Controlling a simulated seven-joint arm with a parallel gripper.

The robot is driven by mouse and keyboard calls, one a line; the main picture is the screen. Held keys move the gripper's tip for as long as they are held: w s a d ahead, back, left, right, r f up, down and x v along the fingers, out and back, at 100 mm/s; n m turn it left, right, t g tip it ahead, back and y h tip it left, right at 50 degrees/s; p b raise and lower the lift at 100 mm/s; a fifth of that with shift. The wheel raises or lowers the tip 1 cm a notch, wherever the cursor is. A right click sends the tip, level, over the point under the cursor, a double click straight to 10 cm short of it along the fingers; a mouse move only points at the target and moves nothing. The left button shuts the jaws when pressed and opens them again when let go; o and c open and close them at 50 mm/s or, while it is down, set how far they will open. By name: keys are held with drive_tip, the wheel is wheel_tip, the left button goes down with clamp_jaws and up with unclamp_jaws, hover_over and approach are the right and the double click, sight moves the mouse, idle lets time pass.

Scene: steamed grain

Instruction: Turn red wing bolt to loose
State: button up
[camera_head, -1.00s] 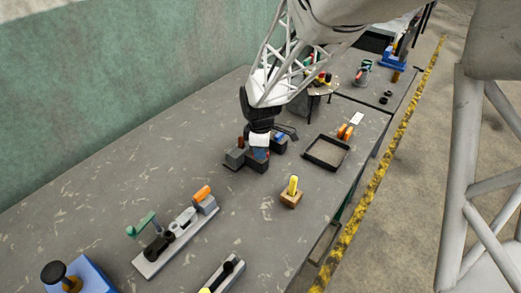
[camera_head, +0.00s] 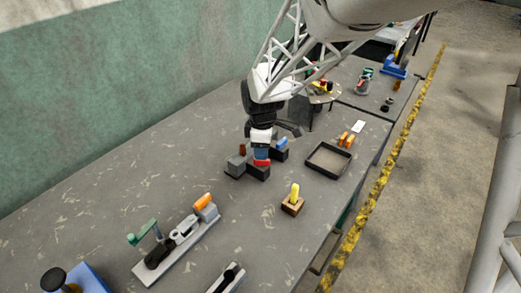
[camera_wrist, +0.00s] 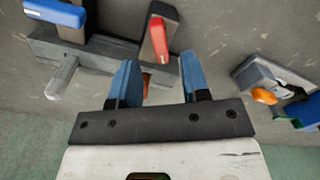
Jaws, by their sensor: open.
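A grey fixture (camera_head: 236,165) stands on the bench. It also shows in the wrist view (camera_wrist: 95,50). It carries a red piece that looks like the wing bolt's handle (camera_wrist: 159,40), on a dark block; it shows in the head view (camera_head: 262,162) just below my gripper. A blue piece (camera_head: 281,143) sits on the fixture to the right; it also shows in the wrist view (camera_wrist: 55,12). My gripper (camera_wrist: 158,62) is open, with blue fingers spread. The red piece lies beyond the gap between the fingertips; I cannot tell if they touch it. A small orange-brown part shows beside the left finger.
A black tray (camera_head: 308,163) and a wooden block with a yellow peg (camera_head: 292,207) lie to the right. A toggle clamp with an orange grip (camera_head: 202,201) stands in front. Bare bench lies left of the fixture.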

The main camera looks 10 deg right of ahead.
drive_tip(key=shift+r, duration=1.9)
drive_tip(key=shift+s, duration=0.1)
drive_tip(key=shift+s+d+r, duration=0.15)
drive_tip(key=shift+r, duration=0.1)
drive_tip(key=s+d+r+m+t, duration=0.1)
drive_tip(key=s+d+r+m, duration=0.2)
drive_tip(key=s+m, duration=0.2)
drive_tip(key=s+d+r+m, duration=0.3)
drive_tip(key=s+r+m, duration=0.1)
drive_tip(key=s, duration=0.8)
drive_tip(key=s+d+r+m+t, duration=0.1)
drive_tip(key=s+d+r+m, duration=0.2)
drive_tip(key=s+m, duration=0.3)
drive_tip(key=s, duration=0.2)
drive_tip(key=shift+s+r+t, duration=0.3)
drive_tip(key=shift+s+r, duration=0.05)
